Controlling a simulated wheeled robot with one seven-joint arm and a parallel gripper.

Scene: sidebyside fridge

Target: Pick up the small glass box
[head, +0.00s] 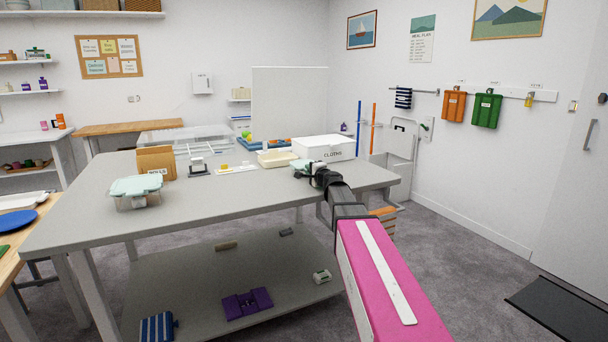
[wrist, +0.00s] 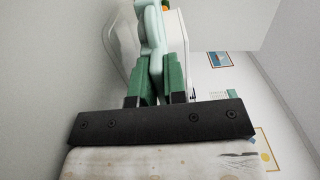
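The small glass box is at my gripper, with a pale mint lid (wrist: 152,28) and a clear glass body (wrist: 121,38) in the wrist view. My gripper's green fingers (wrist: 158,75) close on the mint lid's edge from both sides. In the head view my gripper (head: 308,172) is at the table's right part, and the small glass box (head: 298,166) shows only partly beside it. I cannot tell whether the box touches the table. A larger glass box with a mint lid (head: 137,193) stands at the table's left end.
A white CLOTHS box (head: 324,148) stands just behind my gripper. A cream tray (head: 277,159), a cardboard holder (head: 156,160) and small items stand along the back of the grey table (head: 215,198). A white panel (head: 290,105) rises behind. The table's front middle is clear.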

